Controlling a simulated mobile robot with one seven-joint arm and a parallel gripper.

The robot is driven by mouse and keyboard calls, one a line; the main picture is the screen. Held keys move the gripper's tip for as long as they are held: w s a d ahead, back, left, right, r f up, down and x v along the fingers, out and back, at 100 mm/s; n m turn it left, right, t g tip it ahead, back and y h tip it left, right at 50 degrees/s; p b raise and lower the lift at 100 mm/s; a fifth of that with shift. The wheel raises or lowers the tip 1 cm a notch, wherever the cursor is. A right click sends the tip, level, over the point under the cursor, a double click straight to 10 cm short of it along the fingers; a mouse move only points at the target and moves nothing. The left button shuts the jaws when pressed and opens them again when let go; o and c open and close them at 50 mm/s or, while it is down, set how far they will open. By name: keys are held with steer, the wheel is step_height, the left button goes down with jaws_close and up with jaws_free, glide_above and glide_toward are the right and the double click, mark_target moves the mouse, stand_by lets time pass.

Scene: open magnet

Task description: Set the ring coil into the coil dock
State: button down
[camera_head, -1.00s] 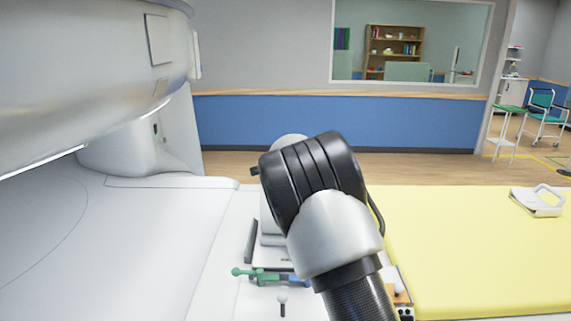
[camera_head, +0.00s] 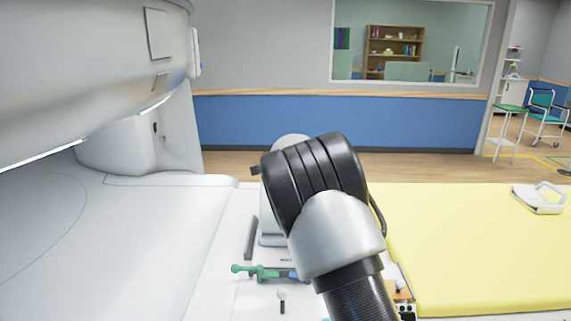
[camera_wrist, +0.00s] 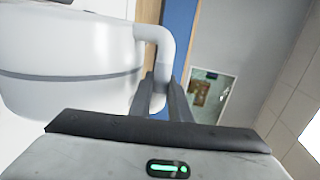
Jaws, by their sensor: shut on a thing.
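In the wrist view the ring coil (camera_wrist: 70,55) is a large white rounded body with a dark seam and a tube-like handle (camera_wrist: 167,42). My gripper (camera_wrist: 163,80) is shut on the handle, and the coil extends to the left of the fingers. In the head view my own arm hides the gripper and the grip. A white rounded part (camera_head: 290,140) and a pale part lower down (camera_head: 268,228) show behind my wrist. I cannot tell which belongs to the coil and which to the coil dock. The dock is not clearly visible.
A green clamp-like piece (camera_head: 258,271) and a small white-knobbed pin (camera_head: 282,298) are on the white surface beside my arm. The magnet housing (camera_head: 90,70) overhangs the left. A yellow pad (camera_head: 470,250) lies right, with another white handled item (camera_head: 540,198) at its far edge.

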steer(key=shift+s+f, duration=0.15)
steer(key=shift+f, duration=0.35)
steer(key=c, duration=1.6)
jaws_free()
steer(key=shift+r, duration=0.1)
steer(key=shift+o, duration=0.2)
steer(key=shift+s+f, duration=0.1)
steer(key=shift+f, duration=0.3)
steer(key=r+v, duration=0.1)
steer(key=v, duration=1.6)
steer(key=shift+d+r, duration=0.1)
steer(key=shift+r, duration=0.05)
